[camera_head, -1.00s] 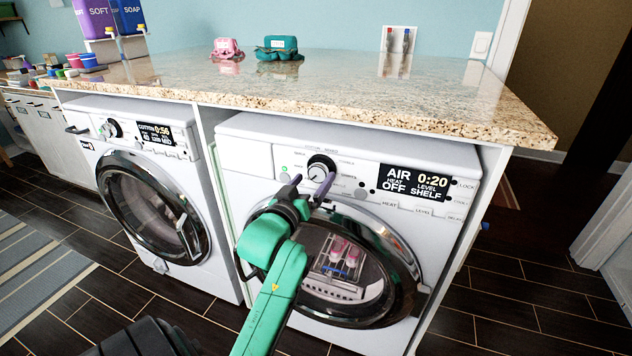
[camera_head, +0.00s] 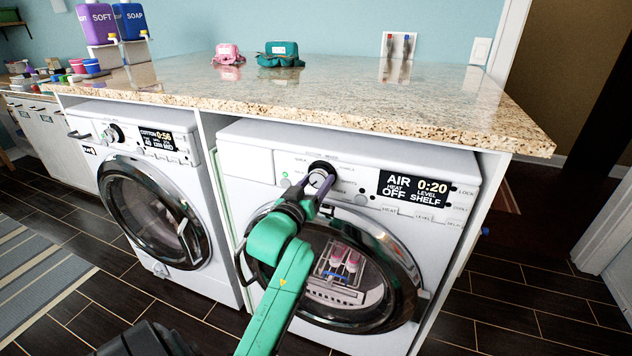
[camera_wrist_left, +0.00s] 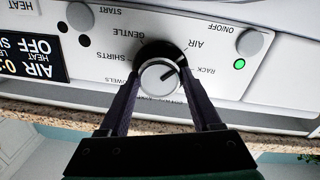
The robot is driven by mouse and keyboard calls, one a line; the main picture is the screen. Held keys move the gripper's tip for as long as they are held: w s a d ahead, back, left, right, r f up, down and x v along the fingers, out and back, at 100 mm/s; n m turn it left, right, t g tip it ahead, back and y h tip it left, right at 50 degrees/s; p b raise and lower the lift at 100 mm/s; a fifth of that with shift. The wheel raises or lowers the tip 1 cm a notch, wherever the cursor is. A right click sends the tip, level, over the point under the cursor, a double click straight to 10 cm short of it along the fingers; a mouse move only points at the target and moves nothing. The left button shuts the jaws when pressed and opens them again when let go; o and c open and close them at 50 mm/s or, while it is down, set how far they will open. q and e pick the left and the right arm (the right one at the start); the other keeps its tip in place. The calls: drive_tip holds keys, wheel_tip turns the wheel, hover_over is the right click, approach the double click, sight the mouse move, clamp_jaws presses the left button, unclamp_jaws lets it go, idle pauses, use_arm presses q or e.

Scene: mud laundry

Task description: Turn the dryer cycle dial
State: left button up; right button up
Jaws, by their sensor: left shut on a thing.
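The dryer (camera_head: 240,150) is the right-hand white machine under the counter. Its cycle dial (camera_head: 321,171) is a silver knob with a black ring, and it also shows in the left wrist view (camera_wrist_left: 160,78) with its dark pointer mark toward the upper right, near AIR and RACK. My left gripper (camera_head: 318,186) is at the dial, its two purple fingers on either side of the knob, shut on it. The display (camera_head: 414,188) reads AIR, 0:20, HEAT OFF, LEVEL SHELF. My right gripper is not in view.
The dryer's round door (camera_head: 402,285) is closed below the dial, with a rack and pink items visible inside. A washer (camera_head: 85,175) stands to the left. The granite counter (camera_head: 350,90) overhangs both machines. A green-lit ON/OFF button (camera_wrist_left: 250,43) is near the dial.

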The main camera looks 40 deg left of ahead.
use_arm(q)
drive_tip(key=m+p, duration=0.2)
drive_tip(key=m, duration=0.1)
drive_tip(key=shift+r, duration=0.1)
drive_tip(key=shift+m+p, duration=1.15)
drive_tip(key=shift+m, duration=0.85)
drive_tip(key=o, duration=1.4)
drive_tip(key=v, duration=1.4)
drive_tip(key=shift+s+d+r, duration=0.1)
drive_tip(key=shift+s+d, duration=0.1)
